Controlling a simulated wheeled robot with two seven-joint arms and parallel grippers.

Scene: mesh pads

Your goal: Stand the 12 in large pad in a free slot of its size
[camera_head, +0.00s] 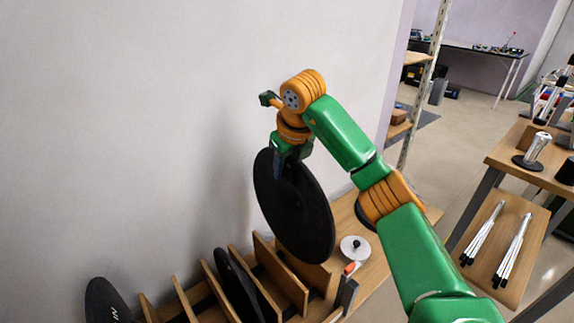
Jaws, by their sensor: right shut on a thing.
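A large round black pad (293,212) hangs upright from my right gripper (287,160), which is shut on its upper edge. The pad is above the right part of a wooden rack (281,274) and hides some of it. The rack has upright wooden dividers with slots between them. One black pad (236,282) stands in a middle slot. Another black pad (103,303) with white lettering stands at the rack's left end. Slots between the dividers on the left look empty. Whether the held pad touches the rack cannot be told. My left gripper is not in view.
A white disc with a dark knob (354,248) and a small orange-red item (351,267) lie on the wooden table right of the rack. A plain wall (130,120) rises close behind the rack. A wooden shelf with white-and-black rods (507,250) stands at far right.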

